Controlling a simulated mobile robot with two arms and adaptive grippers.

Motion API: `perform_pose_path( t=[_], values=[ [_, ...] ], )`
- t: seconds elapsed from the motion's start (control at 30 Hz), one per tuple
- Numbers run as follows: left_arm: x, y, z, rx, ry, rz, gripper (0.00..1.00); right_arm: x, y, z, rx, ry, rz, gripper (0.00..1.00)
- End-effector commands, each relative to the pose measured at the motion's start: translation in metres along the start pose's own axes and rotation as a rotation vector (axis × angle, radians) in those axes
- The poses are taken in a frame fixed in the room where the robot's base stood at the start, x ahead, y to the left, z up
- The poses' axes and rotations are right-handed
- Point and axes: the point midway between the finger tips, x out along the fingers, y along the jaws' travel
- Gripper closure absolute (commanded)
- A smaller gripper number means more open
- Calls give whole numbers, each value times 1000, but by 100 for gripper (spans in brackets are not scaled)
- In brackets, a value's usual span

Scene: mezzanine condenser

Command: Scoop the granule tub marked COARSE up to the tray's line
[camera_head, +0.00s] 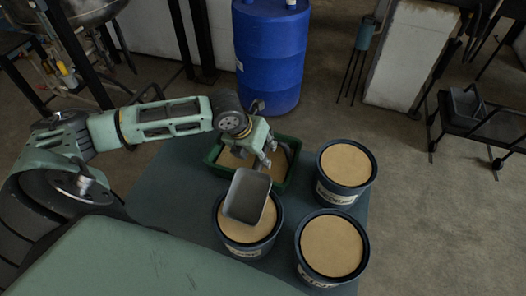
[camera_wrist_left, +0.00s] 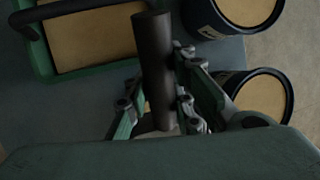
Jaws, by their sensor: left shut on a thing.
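My left gripper (camera_head: 265,158) is shut on the dark handle of a grey scoop (camera_head: 246,196); the handle (camera_wrist_left: 154,60) stands between the fingers in the left wrist view. The scoop's pan looks empty and is over the near-left tub (camera_head: 248,247), hiding part of its tan granules; I cannot tell whether they touch. Two more dark tubs of granules stand at the upper right (camera_head: 346,168) and lower right (camera_head: 331,247).
The tubs and tray stand close together on a dark green-grey table top (camera_head: 172,190), whose left part is clear. A blue drum (camera_head: 270,55) stands on the floor behind it. A dark rack (camera_head: 470,115) is at the far right.

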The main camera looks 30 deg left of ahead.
Motion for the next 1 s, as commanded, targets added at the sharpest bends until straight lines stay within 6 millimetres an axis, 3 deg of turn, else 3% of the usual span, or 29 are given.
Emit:
perform_pose_path(
  t=[0.23,0.6,1.0],
  values=[
    [18,4,-6,-1,1,0,100,8,-5,23,1,-33,-6,60],
    [38,9,-14,-1,0,-1,100,19,-5,15,2,-19,-5,60],
    [42,10,-15,-1,0,-1,100,21,-4,12,2,-14,-4,60]
  ],
)
